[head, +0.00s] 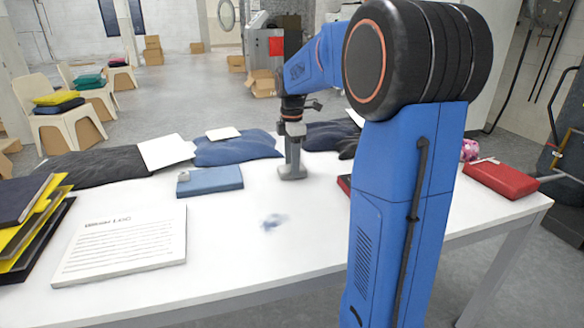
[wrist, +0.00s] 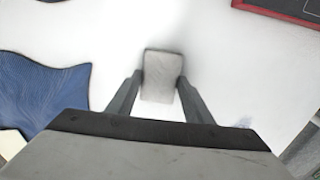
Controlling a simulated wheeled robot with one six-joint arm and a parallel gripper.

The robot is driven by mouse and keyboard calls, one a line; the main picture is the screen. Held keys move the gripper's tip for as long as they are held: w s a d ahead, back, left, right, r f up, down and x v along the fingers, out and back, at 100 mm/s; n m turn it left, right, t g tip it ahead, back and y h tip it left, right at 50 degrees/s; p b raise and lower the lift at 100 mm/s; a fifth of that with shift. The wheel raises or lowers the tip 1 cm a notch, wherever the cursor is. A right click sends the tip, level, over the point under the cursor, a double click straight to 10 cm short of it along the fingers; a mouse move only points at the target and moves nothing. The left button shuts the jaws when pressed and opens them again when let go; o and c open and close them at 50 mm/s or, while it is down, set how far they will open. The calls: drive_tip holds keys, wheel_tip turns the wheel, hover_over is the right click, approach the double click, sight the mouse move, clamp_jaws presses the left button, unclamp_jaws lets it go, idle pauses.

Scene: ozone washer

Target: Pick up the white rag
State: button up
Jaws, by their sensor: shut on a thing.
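The white rag (wrist: 162,76) shows in the wrist view as a small pale grey, roughly rectangular piece between the fingertips. My gripper (wrist: 160,88) is shut on it, with one dark finger against each side. In the head view my gripper (head: 292,160) points down at the middle of the white table (head: 240,245). The rag (head: 292,173) shows there as a pale grey piece at the finger ends, on or just above the tabletop; I cannot tell which.
A blue box-like item (head: 210,181) lies left of my gripper, with a log sheet (head: 125,243) nearer the front. Folded dark clothes (head: 100,168) and blue clothes (head: 235,148) line the back edge. A red item (head: 500,179) lies at right. The front middle is mostly clear.

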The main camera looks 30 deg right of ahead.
wheel_tip(320, 180, up, 10)
idle(0.5)
drive_tip(key=shift+f, duration=0.1)
drive_tip(key=shift+o, duration=0.6)
drive_tip(key=shift+a, duration=0.1)
